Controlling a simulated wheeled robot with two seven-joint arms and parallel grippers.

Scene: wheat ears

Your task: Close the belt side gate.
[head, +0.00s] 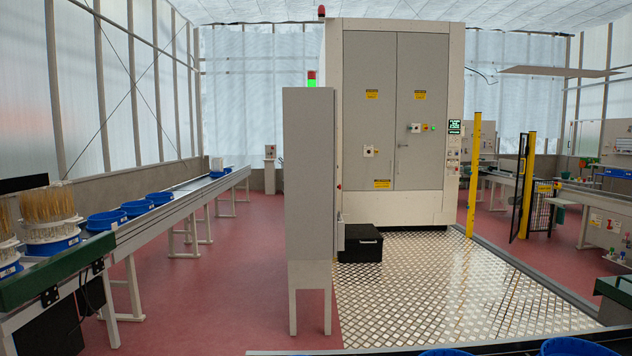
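The gate that I take for the belt side gate (517,202) is a narrow, black-framed panel at the right of the head view. It stands beside a yellow post (528,186) and is seen nearly edge-on. A second yellow post (474,175) stands to its left, by the large cabinet. The gap between the two posts looks open, with no panel across it. A black mesh panel (542,212) shows just right of the gate; how the two join is unclear. Neither of my grippers is in view.
A large pale cabinet (390,120) with shut grey doors stands on a metal checker-plate floor (450,280). A tall grey box (308,180) stands in front at centre. A long belt (190,195) with blue bowls (107,221) runs along the left. Red floor (235,280) is clear.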

